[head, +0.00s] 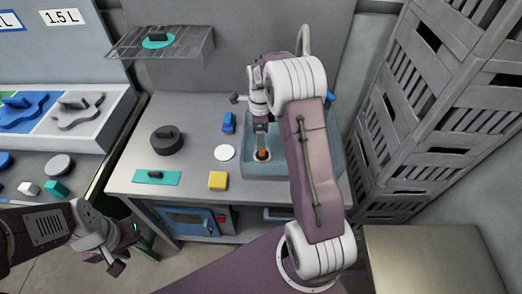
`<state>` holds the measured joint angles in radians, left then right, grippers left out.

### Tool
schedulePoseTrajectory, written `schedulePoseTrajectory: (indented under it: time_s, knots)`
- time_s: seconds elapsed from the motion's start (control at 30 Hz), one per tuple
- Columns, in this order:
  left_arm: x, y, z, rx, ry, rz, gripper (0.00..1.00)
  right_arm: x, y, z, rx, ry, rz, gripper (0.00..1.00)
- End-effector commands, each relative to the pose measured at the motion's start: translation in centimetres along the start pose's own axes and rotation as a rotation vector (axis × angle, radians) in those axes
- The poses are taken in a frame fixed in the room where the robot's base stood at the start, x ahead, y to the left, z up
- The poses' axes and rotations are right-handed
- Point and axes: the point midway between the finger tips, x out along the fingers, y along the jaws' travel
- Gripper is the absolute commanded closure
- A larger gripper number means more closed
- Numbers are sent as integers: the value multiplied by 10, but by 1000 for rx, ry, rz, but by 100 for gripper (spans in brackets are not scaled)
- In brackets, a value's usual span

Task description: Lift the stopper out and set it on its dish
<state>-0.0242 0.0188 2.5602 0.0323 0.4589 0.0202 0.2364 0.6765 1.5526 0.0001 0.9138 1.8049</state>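The stopper (262,155) shows as a small orange and dark piece at the left side of the sink basin. My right gripper (261,146) points down into the basin right at the stopper. Its fingers are too small and overlapped to tell whether they are closed on it. A round white dish (224,153) lies flat and empty on the counter, just left of the sink. My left gripper (134,262) is at the lower left, in front of the counter, with its fingers apart and nothing between them.
The sink (280,170) is partly hidden by my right arm. On the counter are a yellow sponge (218,180), a blue item (229,122), a dark lidded pot (167,140) and a teal board (157,177). A wire shelf (190,42) hangs above. Grey crates (440,110) stand right.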

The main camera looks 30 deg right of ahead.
Motion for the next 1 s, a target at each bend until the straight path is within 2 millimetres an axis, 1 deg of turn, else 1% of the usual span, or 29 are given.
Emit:
schedulePoseTrajectory:
  time_s: [0.03,0.1,0.27,0.33,0.43,0.53,0.63,0.8,0.87,0.9,0.97,1.0]
  knots:
    - [-2,0,0,0,0,0,64,8,1,0,0,1,4,45]
    - [-2,0,0,0,0,0,64,15,0,0,0,0,1,45]
    - [-3,0,0,1,0,0,64,21,0,0,0,0,0,45]
    - [-6,0,-1,1,0,0,64,30,1,-2,0,1,3,45]
    - [-11,0,-1,0,0,0,64,50,2,-3,0,1,5,45]
    - [-11,0,-1,0,0,0,64,64,1,-3,-1,0,1,45]
    - [-11,0,-1,0,0,0,64,70,1,-3,-1,-1,-1,45]
    - [-10,0,-1,0,0,0,64,70,1,-3,-1,-1,-2,45]
    - [-10,0,-1,0,0,0,64,70,1,-3,-1,-1,-2,62]
    - [-10,0,-1,0,0,0,64,70,1,-3,-1,-1,-2,73]
    - [-10,0,-1,0,0,0,64,70,1,-2,-1,-1,-2,90]
    - [-10,0,-1,0,0,0,64,70,1,-2,-1,-1,-2,100]
